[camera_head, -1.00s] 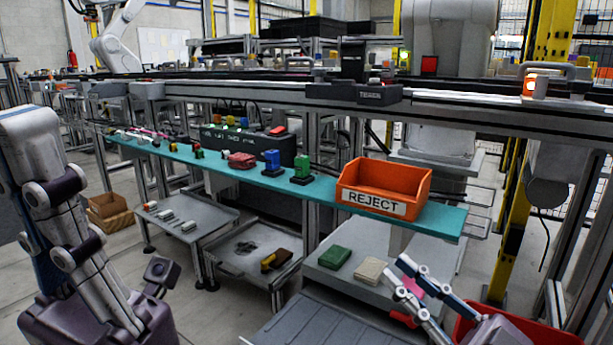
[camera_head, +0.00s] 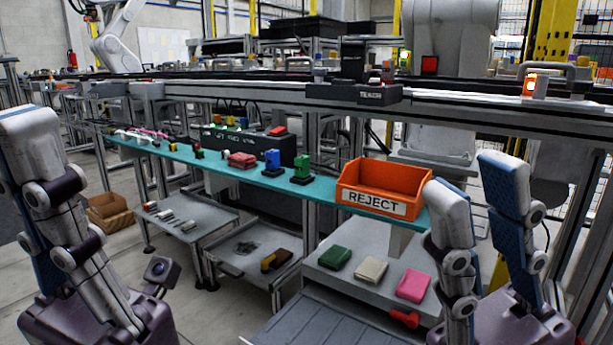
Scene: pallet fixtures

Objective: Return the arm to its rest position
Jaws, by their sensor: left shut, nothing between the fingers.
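My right gripper (camera_head: 478,195) stands upright at the lower right. Its two fingers point up with a clear gap between them, and nothing is seen in it. It is in front of the shelf's right end, to the right of the orange REJECT bin (camera_head: 376,205). My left gripper (camera_head: 36,145) is upright at the left edge, shut and empty, apart from the shelf. A pink block (camera_head: 413,286) lies on the grey low table (camera_head: 338,277), left of my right gripper, beside a cream block (camera_head: 370,269) and a green block (camera_head: 334,257).
A teal shelf (camera_head: 325,194) carries the bin, a blue part (camera_head: 272,164), a green part (camera_head: 302,170) and a red part (camera_head: 242,160). A red item (camera_head: 405,318) lies near the low table's front.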

